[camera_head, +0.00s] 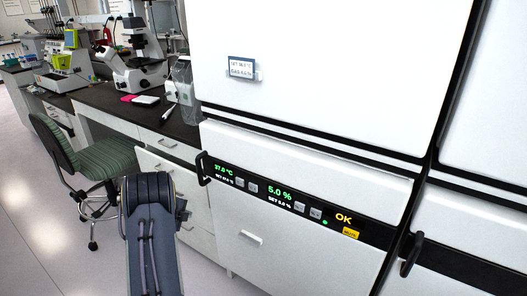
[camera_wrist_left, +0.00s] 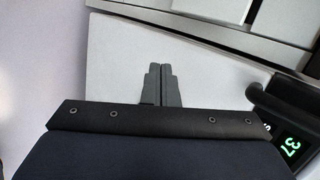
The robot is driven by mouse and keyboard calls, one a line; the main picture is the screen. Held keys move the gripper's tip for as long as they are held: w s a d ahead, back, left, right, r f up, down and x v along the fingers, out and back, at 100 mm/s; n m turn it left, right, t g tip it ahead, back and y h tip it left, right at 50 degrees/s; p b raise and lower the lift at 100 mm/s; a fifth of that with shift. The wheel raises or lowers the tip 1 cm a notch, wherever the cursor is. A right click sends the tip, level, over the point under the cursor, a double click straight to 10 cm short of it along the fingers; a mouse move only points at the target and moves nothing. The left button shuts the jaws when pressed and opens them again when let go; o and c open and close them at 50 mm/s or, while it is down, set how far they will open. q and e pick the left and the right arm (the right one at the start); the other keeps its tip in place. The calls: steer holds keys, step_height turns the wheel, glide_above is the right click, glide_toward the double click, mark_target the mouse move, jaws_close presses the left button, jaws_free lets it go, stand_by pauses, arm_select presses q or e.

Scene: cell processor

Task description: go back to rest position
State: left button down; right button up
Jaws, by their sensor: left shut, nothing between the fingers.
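My left gripper (camera_wrist_left: 160,68) shows in the left wrist view with its two grey fingers together and nothing between them. In the head view my left arm comes up from the bottom, left of the white incubator, and its dark links hide most of the gripper. The incubator door (camera_head: 315,65) is shut. Its black handle (camera_head: 203,168) is just right of my arm in the head view, and the dark handle (camera_wrist_left: 285,103) shows at the right of the left wrist view. My right gripper is not in view.
A bench (camera_head: 130,112) with a microscope (camera_head: 138,65) stands at the left, with drawers below. A green swivel chair (camera_head: 80,150) is left of my arm. A second incubator (camera_head: 455,240) with a handle stands at the right. The floor (camera_head: 35,220) at lower left is clear.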

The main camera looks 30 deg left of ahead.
arm_select(q)
step_height(320, 180, up, 14)
steer(key=d+f+n+t+y, duration=0.1)
steer(key=d+n+y, duration=0.15)
steer(key=n, duration=0.35)
steer(key=s+d+r+n+y, duration=0.1)
steer(key=s+d+r+n, duration=0.2)
steer(key=d+r+n, duration=0.4)
steer(key=s+d+r+n+g+h, duration=0.1)
steer(key=s+d+h, duration=0.3)
steer(key=s+d, duration=0.8)
steer(key=s+d+r+n+g+h+p, duration=0.1)
steer(key=s+d+n+g+h, duration=0.2)
steer(key=s+d, duration=1)
steer(key=d+h, duration=0.2)
steer(key=d, duration=0.6)
steer(key=shift+n, duration=0.3)
